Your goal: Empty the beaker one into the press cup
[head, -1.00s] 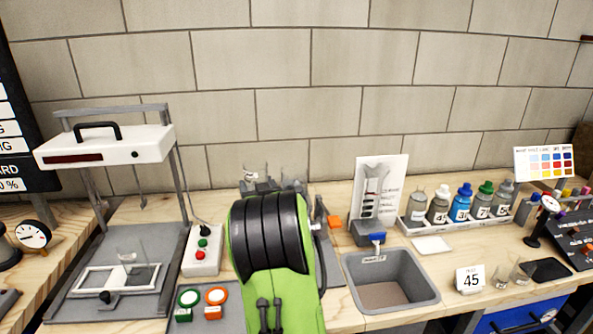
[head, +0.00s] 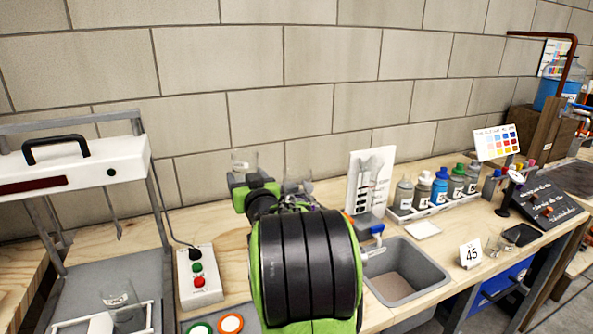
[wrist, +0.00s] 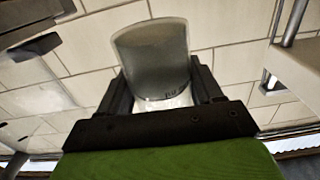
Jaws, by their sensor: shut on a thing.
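My gripper (head: 244,180) is shut on a clear beaker (head: 243,161) and holds it in the air above the bench, at the far side of my arm. In the wrist view the beaker (wrist: 155,55) sits between the two dark fingers, looking grey and see-through, with a small dark mark on it. I cannot tell how full it is. A clear cup-like vessel (head: 119,298) stands by the white frame at the lower left, under the white box with a handle. I cannot tell whether it is the press cup.
The white box (head: 75,165) hangs on grey posts at the left. A button box (head: 200,275) stands beside it. At the right are a grey sink (head: 405,265), several bottles (head: 441,187), a 45 card (head: 470,253) and small glasses (head: 492,246). My arm hides the middle bench.

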